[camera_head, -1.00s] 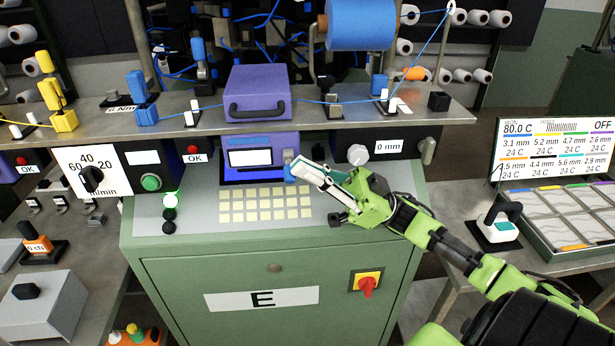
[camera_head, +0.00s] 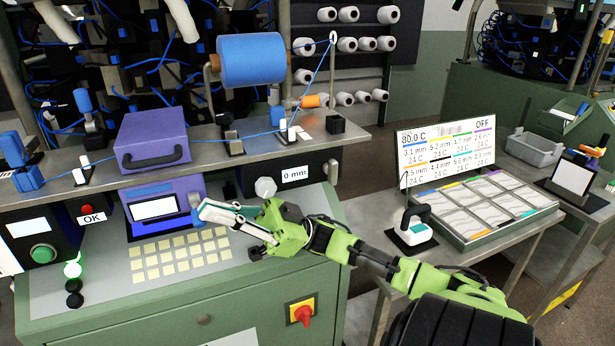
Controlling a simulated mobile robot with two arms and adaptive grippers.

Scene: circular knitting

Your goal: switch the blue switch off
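A small blue piece (camera_head: 196,201), which looks like the blue switch, sits at the right edge of the purple panel (camera_head: 165,190) with a white display. Its exact position is hard to read because my fingers partly cover it. My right gripper (camera_head: 215,214) reaches in from the right, with its pale fingertips at the blue piece, touching it or very close. The fingers lie nearly in line with the view, so I cannot tell whether they are open or shut. My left gripper is not in view.
Below the gripper is a keypad (camera_head: 180,254) of pale keys. A grey knob (camera_head: 265,187) is behind it, and a red rotary switch (camera_head: 303,314) is on the green cabinet front. A shelf with a purple box (camera_head: 152,140) and a blue yarn spool (camera_head: 252,60) runs above.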

